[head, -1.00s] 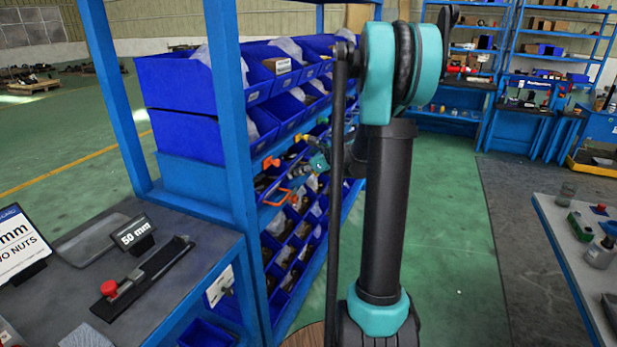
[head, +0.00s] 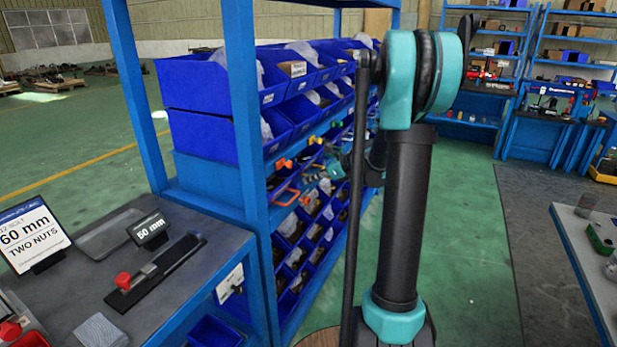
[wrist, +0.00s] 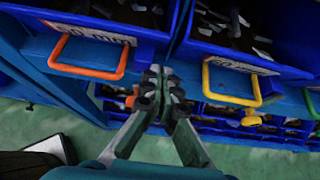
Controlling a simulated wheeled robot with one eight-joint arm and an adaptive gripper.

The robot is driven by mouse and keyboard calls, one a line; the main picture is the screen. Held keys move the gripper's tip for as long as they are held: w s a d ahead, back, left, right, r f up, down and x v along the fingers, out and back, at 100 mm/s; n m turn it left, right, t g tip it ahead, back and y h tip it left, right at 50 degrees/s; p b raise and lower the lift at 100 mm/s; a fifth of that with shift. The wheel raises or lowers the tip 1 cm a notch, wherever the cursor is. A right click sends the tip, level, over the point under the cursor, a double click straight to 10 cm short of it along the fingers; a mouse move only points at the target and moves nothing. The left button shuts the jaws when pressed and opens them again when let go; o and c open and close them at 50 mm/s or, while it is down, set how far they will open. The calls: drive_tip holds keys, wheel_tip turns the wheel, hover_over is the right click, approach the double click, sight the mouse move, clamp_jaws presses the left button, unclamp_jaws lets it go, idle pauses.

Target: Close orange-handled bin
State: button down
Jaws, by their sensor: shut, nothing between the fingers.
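The orange-handled bin is blue, with a pale label and an orange loop handle (wrist: 88,72) on its front, at the upper left of the wrist view. In the head view its orange handle (head: 286,197) shows on the near part of the rack, behind the blue post. How far the bin sticks out is hard to tell. My gripper (wrist: 165,80) is shut and empty in the wrist view, to the right of the orange handle and apart from it. In the head view my gripper is small and partly hidden by my own arm.
A blue bin with a yellow handle (wrist: 232,84) is to the right of my gripper. Blue bins (head: 200,83) fill the rack above. A workbench (head: 110,290) with signs stands at left, and another bench (head: 580,250) at right. Green floor (head: 465,240) is clear between.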

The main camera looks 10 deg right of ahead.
drive_tip(key=f+v, duration=0.1)
drive_tip(key=v, duration=0.9)
drive_tip(key=s+a+f+n+g+h, duration=0.1)
drive_tip(key=s+a+f+n+h, duration=0.2)
drive_tip(key=s+n, duration=0.45)
drive_tip(key=s+a+f+n+g+h, duration=0.25)
drive_tip(key=s+f+n, duration=0.3)
drive_tip(key=s, duration=0.35)
drive_tip(key=s+d+f+n+h, duration=0.1)
drive_tip(key=s+f+n+h, duration=0.1)
drive_tip(key=s+n, duration=0.4)
drive_tip(key=s+d+f+n+h, duration=0.1)
drive_tip(key=s+f+n, duration=0.3)
drive_tip(key=s+n, duration=0.2)
drive_tip(key=shift+d+f+t+h, duration=0.15)
drive_tip(key=shift+d+t+h, duration=0.1)
drive_tip(key=shift+t+h, duration=0.15)
